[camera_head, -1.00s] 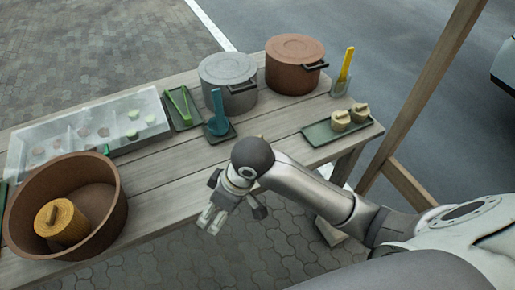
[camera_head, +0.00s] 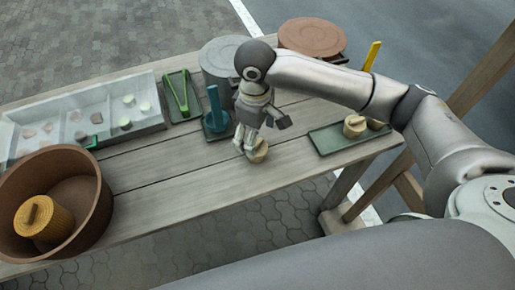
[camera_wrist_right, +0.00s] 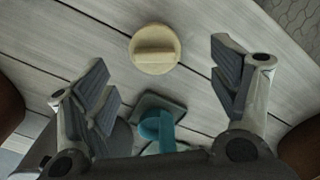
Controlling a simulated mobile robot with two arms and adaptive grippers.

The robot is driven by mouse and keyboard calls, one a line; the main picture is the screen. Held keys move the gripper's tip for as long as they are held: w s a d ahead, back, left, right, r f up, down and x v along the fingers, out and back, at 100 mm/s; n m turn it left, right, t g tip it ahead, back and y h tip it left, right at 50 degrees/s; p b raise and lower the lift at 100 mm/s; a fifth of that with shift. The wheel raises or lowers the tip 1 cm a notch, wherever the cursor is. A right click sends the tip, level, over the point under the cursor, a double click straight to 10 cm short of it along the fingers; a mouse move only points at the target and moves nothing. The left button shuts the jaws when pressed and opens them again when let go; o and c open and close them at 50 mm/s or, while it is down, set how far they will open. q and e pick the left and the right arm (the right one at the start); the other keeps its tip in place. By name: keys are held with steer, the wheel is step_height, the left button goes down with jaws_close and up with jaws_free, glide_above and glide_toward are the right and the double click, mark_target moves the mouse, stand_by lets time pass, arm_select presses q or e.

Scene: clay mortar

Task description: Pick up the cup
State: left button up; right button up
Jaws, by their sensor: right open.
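A small round beige cup-like piece with a raised bar across its top (camera_head: 260,153) stands on the wooden table, partly hidden behind my right gripper (camera_head: 248,146) in the head view. In the right wrist view, the beige piece (camera_wrist_right: 155,48) sits beyond the fingertips, between the two spread fingers of my right gripper (camera_wrist_right: 164,70). The gripper is open and nothing is between its pads. The gripper points down at the table from above. My left gripper is not in view.
A blue-handled tool (camera_head: 215,107) stands on a dark coaster close to the gripper. A grey pot (camera_head: 219,58) and a brown pot (camera_head: 312,38) are behind. A green tray (camera_head: 335,142) holds similar beige pieces at right. A brown bowl (camera_head: 92,205) is at left.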

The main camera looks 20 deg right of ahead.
mark_target(257, 143)
steer(key=shift+f, duration=0.65)
steer(key=shift+w+d+f, duration=0.1)
steer(key=shift+f, duration=0.15)
steer(key=f, duration=0.5)
steer(key=shift+w+d+f, duration=0.1)
steer(key=shift+w+f, duration=0.05)
steer(key=shift+w, duration=0.05)
steer(key=c, duration=0.5)
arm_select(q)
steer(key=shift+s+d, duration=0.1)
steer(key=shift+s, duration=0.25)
arm_select(e)
steer(key=c, duration=0.6)
steer(key=shift+c, duration=0.2)
